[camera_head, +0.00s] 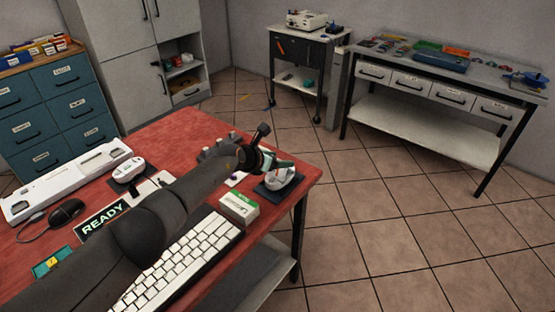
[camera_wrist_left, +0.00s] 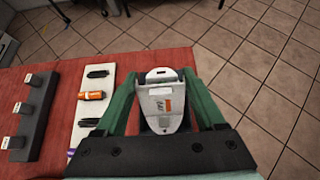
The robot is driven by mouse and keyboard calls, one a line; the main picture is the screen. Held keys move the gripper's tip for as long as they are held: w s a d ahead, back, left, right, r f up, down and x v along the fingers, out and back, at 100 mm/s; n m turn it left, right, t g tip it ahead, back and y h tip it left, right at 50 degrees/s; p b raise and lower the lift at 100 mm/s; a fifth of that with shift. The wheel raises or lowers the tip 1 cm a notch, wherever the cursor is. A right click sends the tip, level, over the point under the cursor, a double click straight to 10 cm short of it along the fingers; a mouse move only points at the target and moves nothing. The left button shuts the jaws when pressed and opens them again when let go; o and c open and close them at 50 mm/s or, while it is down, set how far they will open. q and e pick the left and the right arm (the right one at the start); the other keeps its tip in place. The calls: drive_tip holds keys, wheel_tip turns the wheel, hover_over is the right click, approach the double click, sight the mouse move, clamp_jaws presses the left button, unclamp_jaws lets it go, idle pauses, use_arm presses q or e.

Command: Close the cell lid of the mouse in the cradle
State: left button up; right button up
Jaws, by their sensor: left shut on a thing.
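The white mouse (camera_head: 284,178) sits on a dark cradle (camera_head: 270,192) at the table's right corner. In the left wrist view the mouse (camera_wrist_left: 161,122) lies between the green fingers, with a pale plate bearing an orange mark (camera_wrist_left: 165,104) across its middle. I cannot tell whether that plate is the lid, or how far the lid is open. My right gripper is out of view.
A green-white box (camera_head: 238,208) and keyboard (camera_head: 190,260) lie nearby. A pale strip (camera_wrist_left: 87,120) holds an orange cell (camera_wrist_left: 92,95) and dark pieces; a dark block (camera_wrist_left: 30,122) with grey posts stands beside it. A second white mouse (camera_head: 131,170) is farther left. Beyond the table edge is floor.

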sight(270, 180)
use_arm(q)
drive_tip(key=shift+f, duration=0.1)
idle(0.5)
drive_tip(key=o, duration=1.3)
drive_tip(key=shift+o, duration=0.2)
drive_tip(key=shift+a+r+p, duration=0.1)
drive_tip(key=shift+r+p, duration=0.25)
drive_tip(key=shift+p, duration=0.15)
drive_tip(key=p+v, duration=0.4)
drive_tip(key=p, duration=0.3)
drive_tip(key=shift+s+a+r, duration=0.1)
drive_tip(key=shift+s+r, duration=0.05)
drive_tip(key=shift+r, duration=0.15)
drive_tip(key=shift+s+a+f, duration=0.1)
drive_tip(key=shift+s+a, duration=0.05)
drive_tip(key=shift+s, duration=0.1)
drive_tip(key=v, duration=0.7)
drive_tip(key=shift+b, duration=0.3)
